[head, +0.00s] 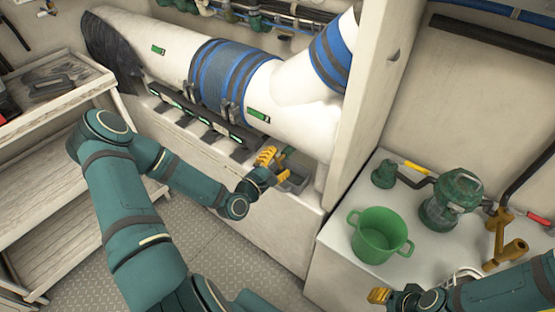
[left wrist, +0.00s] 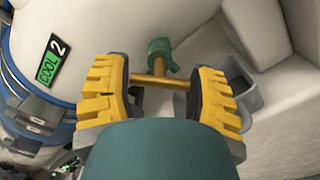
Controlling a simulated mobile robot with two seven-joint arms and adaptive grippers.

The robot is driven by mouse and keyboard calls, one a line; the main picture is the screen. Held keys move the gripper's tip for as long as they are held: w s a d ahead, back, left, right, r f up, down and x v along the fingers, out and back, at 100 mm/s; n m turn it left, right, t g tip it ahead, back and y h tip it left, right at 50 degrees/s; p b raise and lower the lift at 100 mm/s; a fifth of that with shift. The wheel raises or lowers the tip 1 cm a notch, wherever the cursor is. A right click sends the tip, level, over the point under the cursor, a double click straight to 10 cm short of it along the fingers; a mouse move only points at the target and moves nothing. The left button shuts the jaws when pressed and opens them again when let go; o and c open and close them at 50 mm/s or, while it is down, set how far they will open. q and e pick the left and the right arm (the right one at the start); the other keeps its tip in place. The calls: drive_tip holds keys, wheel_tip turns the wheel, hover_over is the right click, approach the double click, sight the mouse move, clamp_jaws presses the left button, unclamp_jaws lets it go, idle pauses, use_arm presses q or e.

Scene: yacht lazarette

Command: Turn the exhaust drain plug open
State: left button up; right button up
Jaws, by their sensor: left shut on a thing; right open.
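The exhaust drain plug shows in the left wrist view as a green fitting (left wrist: 158,52) with a brass crossbar (left wrist: 160,80), at the underside of the white exhaust pipe (left wrist: 75,30). In the head view the plug is small and mostly hidden by my left gripper (head: 268,158). In the left wrist view my left gripper (left wrist: 160,92) has its yellow fingers on either side of the crossbar, shut on it. The fingertip contact is partly hidden. My right gripper (head: 380,295) is open and empty, low at the right, near the white counter's front.
A grey open-topped bin (head: 293,182) sits just below the plug. On the white counter (head: 335,240) stand a green pot (head: 380,235), a green strainer-like unit (head: 450,203) and a brass fitting (head: 508,250). A white upright panel (head: 372,90) divides the two areas. Shelves (head: 85,165) stand at left.

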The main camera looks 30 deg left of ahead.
use_arm(q)
drive_tip(key=shift+n, duration=0.8)
drive_tip(key=o, duration=1.3)
drive_tip(key=shift+s, duration=0.1)
drive_tip(key=s, duration=0.8)
drive_tip(key=s+a, duration=0.1)
drive_tip(key=s, duration=0.3)
drive_tip(key=shift+w, duration=0.1)
